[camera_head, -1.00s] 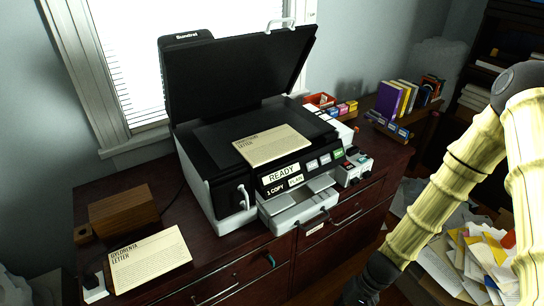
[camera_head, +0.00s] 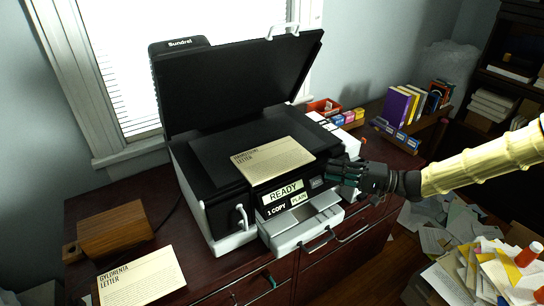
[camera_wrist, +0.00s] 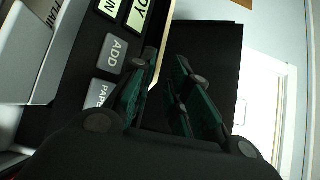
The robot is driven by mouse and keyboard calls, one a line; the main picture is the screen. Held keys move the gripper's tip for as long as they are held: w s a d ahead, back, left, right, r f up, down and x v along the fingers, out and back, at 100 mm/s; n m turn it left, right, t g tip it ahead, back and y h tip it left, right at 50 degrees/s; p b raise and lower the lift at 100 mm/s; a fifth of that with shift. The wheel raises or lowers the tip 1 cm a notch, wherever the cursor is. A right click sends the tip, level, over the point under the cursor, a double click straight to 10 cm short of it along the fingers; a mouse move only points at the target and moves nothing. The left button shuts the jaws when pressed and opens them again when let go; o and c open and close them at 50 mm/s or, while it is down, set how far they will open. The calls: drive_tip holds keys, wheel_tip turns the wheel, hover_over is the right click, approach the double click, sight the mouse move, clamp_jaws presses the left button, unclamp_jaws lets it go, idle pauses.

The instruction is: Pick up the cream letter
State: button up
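A cream letter (camera_head: 272,159) with dark print lies flat on the black scanner bed of the open printer (camera_head: 222,202), its front edge close to the control panel. A second cream letter (camera_head: 142,277) lies on the desk at the lower left. My gripper (camera_head: 338,170) is at the printer's right front, by the panel and right of the letter on the bed. The wrist view shows the green-padded fingers (camera_wrist: 166,60) apart with nothing held between them. A thin cream edge (camera_wrist: 160,62) shows beside the left finger. Part of the panel is hidden behind my gripper.
The raised scanner lid (camera_head: 240,80) stands behind the bed. A wooden box (camera_head: 112,228) is left of the printer. Books (camera_head: 400,103) and small boxes stand at the back right. Loose papers (camera_head: 490,270) are piled at the lower right.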

sight(303, 164)
drive_tip(key=shift+p+x, duration=0.35)
drive_tip(key=shift+x, duration=1.15)
drive_tip(key=shift+a+r+p, duration=0.15)
drive_tip(key=shift+a+p, duration=0.45)
drive_tip(key=shift+a, duration=0.05)
drive_tip(key=p+x, duration=0.1)
drive_tip(key=x, duration=0.1)
drive_tip(key=shift+w+a+r, duration=0.1)
drive_tip(key=shift+w+a, duration=0.05)
drive_tip(key=shift+a, duration=0.1)
drive_tip(key=shift+w+a+p, duration=0.2)
drive_tip(key=shift+a+p, duration=0.3)
drive_tip(key=shift+a, duration=0.2)
clamp_jaws()
